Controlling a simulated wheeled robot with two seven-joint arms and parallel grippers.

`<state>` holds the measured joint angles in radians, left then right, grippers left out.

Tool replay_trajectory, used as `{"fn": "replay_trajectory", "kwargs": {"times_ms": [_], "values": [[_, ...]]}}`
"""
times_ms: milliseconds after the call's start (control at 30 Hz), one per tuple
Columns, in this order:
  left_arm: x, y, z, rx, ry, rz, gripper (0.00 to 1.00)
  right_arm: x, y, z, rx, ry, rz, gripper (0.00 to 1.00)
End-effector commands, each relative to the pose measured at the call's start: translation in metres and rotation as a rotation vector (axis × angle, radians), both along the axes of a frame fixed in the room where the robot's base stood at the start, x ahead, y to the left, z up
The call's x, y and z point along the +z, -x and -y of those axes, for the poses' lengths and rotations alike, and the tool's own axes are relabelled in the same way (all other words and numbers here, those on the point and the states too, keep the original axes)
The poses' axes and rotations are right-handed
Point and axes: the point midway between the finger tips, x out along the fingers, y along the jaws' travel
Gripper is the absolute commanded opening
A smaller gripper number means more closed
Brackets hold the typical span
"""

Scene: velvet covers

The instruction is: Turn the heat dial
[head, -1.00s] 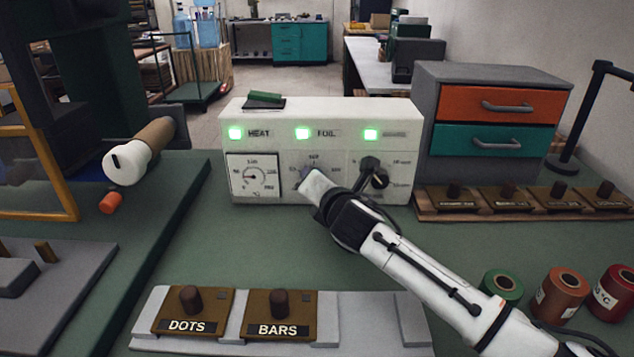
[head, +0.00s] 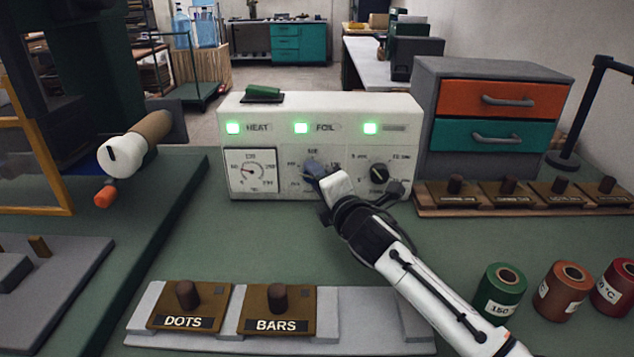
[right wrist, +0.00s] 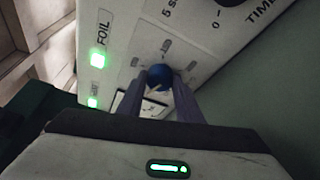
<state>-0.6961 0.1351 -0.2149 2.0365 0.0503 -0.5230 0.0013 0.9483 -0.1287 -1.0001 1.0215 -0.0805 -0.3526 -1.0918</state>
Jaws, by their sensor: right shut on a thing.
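The white control box (head: 290,108) stands on the green bench with lit HEAT and FOIL lamps. A blue dial (head: 311,167) with numbers around it sits mid-panel, partly hidden by my right gripper (head: 322,175). In the right wrist view the round blue dial (right wrist: 159,75) lies between the fingertips of my right gripper (right wrist: 161,84), which is shut on it. A square gauge (head: 252,184) is left of the dial; its needle points left and a little up. My left gripper is not in view.
A dark timer knob (head: 379,173) is close to the right of my gripper. A drawer cabinet (head: 440,118) stands right of the box. DOTS (head: 188,298) and BARS (head: 277,300) blocks are in front, with several foil rolls (head: 561,290) at right.

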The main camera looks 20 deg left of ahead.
Motion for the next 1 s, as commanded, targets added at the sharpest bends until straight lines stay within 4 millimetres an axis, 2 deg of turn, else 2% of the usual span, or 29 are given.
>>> {"fn": "replay_trajectory", "kwargs": {"times_ms": [300, 733, 767, 800, 867, 1000], "values": [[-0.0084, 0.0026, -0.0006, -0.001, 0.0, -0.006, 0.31, -0.0021, 0.0, 0.0003, 0.0, -0.096, -0.029, 0.1], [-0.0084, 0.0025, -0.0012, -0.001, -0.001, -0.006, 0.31, -0.0012, -0.0002, 0.0003, -0.001, -0.106, -0.032, 0.1], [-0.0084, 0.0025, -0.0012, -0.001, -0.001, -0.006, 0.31, -0.0012, -0.0002, 0.0003, -0.001, -0.106, -0.032, 0.34], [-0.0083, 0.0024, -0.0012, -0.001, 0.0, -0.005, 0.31, -0.0012, -0.0002, 0.0003, -0.001, -0.105, -0.031, 0.41], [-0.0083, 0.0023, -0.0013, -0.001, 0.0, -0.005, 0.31, -0.0012, -0.0002, 0.0003, -0.001, -0.105, -0.031, 0.51], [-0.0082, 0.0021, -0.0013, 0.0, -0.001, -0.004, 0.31, -0.0012, -0.0002, 0.0003, 0.0, -0.105, -0.031, 0.51]]}}
